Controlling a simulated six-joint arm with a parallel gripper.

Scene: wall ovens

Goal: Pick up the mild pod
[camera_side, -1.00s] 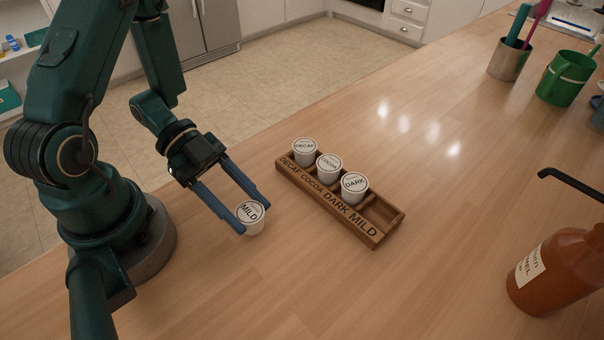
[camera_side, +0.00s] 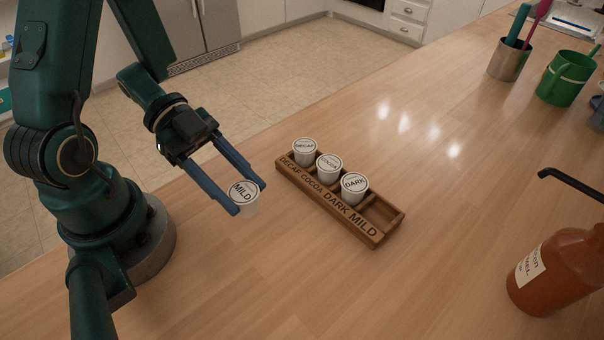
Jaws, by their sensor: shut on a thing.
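The mild pod (camera_side: 244,194) is a small white cup with a round lid marked MILD. My gripper (camera_side: 248,197) has its two blue fingers on either side of the pod and is shut on it. The pod is held upright or nearly so, and appears to be above the wooden counter, to the left of the rack. The wooden rack (camera_side: 372,236) has the names DECAF, COCOA, DARK and MILD along its front. Its MILD slot (camera_side: 383,212) is empty.
The decaf pod (camera_side: 304,151), cocoa pod (camera_side: 329,167) and dark pod (camera_side: 354,187) sit in the rack. An orange-brown bottle (camera_side: 560,275) stands at the right. A metal cup (camera_side: 508,62) and green mug (camera_side: 566,80) are at the back right. The front counter is clear.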

